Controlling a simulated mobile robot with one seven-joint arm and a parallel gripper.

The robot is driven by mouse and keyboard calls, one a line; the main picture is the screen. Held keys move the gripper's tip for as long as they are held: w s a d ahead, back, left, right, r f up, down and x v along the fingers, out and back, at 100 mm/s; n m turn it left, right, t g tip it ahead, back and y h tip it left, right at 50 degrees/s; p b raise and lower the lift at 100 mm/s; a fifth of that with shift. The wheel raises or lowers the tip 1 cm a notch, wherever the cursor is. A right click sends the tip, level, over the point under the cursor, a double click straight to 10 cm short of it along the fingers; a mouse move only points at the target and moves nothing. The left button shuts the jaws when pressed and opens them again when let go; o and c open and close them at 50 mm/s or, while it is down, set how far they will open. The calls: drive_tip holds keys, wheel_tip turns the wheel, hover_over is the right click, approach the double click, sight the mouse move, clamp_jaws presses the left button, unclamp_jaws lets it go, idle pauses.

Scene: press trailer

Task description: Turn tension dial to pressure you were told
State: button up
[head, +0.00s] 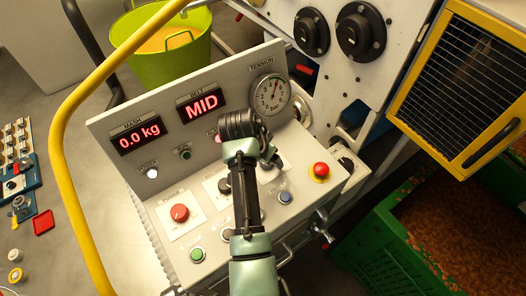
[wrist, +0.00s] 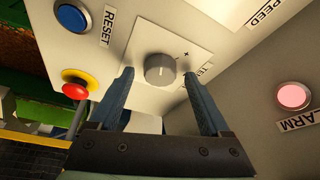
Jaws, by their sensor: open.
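The tension dial (wrist: 160,70) is a round grey knob on a white square plate with a plus mark beside it; its label is partly hidden. In the wrist view my gripper (wrist: 158,77) is open, with one finger on either side of the dial. I cannot tell whether the fingers touch it. In the head view my gripper (head: 262,150) is over the right half of the panel, and my arm hides most of the dial. The round tension gauge (head: 271,95), marked in bar, is on the upright panel; its needle points roughly upward, too small to read exactly.
A red emergency button (head: 320,170) and a blue reset button (wrist: 72,17) are near the dial. A red knob (head: 179,212) and a green button (head: 197,254) are further left. Displays read 0.0 kg (head: 140,135) and MID (head: 202,105). A yellow rail (head: 62,150) curves along the left.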

drive_tip(key=b+v, duration=0.2)
drive_tip(key=v, duration=1)
drive_tip(key=shift+s+r+b, duration=0.15)
drive_tip(key=shift+r+b, duration=0.15)
drive_tip(key=shift+r, duration=0.05)
drive_tip(key=shift+a, duration=0.1)
drive_tip(key=w+r+n+t+y+b, duration=0.1)
drive_tip(key=w+r+n+t, duration=0.15)
drive_tip(key=r+t, duration=0.6)
drive_tip(key=w+r+n+t+y+b, duration=0.1)
drive_tip(key=w+r+t, duration=0.3)
drive_tip(key=r, duration=1)
drive_tip(key=s+d+r+n+t, duration=0.1)
drive_tip(key=s+r+t, duration=0.4)
drive_tip(key=s+r, duration=0.3)
drive_tip(key=s+d+r+n+t+b, duration=0.1)
drive_tip(key=s+r+t, duration=0.5)
drive_tip(key=r, duration=0.9)
drive_tip(key=s+d+n, duration=0.1)
drive_tip(key=s, duration=0.2)
drive_tip(key=shift+w+f, duration=0.1)
drive_tip(key=shift+f, duration=0.05)
